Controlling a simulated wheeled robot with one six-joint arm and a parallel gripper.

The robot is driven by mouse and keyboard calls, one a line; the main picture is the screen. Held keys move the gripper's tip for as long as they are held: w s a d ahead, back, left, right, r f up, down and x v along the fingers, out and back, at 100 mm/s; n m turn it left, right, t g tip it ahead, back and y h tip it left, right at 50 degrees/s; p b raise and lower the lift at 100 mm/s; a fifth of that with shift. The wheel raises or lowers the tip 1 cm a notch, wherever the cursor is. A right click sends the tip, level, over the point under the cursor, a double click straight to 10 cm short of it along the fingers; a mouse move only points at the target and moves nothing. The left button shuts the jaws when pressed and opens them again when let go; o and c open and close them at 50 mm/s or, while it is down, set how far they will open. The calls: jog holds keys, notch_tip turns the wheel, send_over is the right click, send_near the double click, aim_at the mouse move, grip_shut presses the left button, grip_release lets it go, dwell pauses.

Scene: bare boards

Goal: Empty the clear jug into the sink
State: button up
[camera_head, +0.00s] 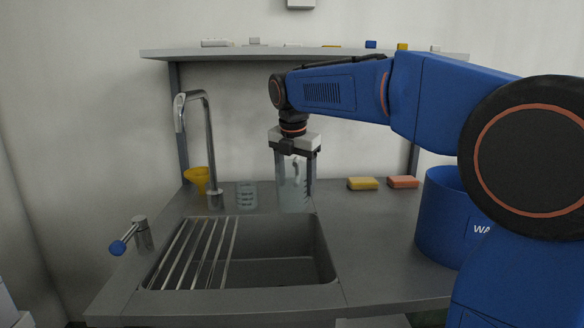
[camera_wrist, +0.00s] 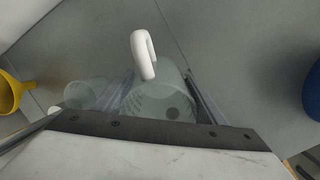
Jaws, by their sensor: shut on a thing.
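The clear jug (camera_head: 296,190) stands upright behind the sink's back right corner, with my gripper (camera_head: 295,160) above and around its upper part. In the wrist view the jug (camera_wrist: 160,103) sits between the two fingers of my gripper (camera_wrist: 165,95), and its white handle (camera_wrist: 143,54) points away from the palm. My gripper is shut on the jug. Whether the jug touches the counter is hard to tell, and no liquid can be made out in it. The sink (camera_head: 285,268) is in front, with a rack of metal bars over its left part.
A smaller clear beaker (camera_head: 246,195), the tap (camera_head: 211,150) and a yellow funnel (camera_head: 198,178) stand left of the jug. Yellow (camera_head: 362,184) and orange (camera_head: 403,182) sponges and a blue bin (camera_head: 440,220) are on the right. A shelf (camera_head: 230,54) runs above.

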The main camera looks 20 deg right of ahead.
aim_at(296, 170)
jog(key=shift+w+d+g, duration=0.1)
jog(key=shift+w+g, duration=0.05)
jog(key=shift+g, duration=0.15)
jog(key=shift+w+r+g+y, duration=0.1)
jog(key=shift+r+g+y, duration=0.45)
jog(key=shift+r, duration=0.5)
jog(key=shift+r+g, duration=0.35)
jog(key=shift+r, duration=0.05)
jog(key=shift+s, duration=0.2)
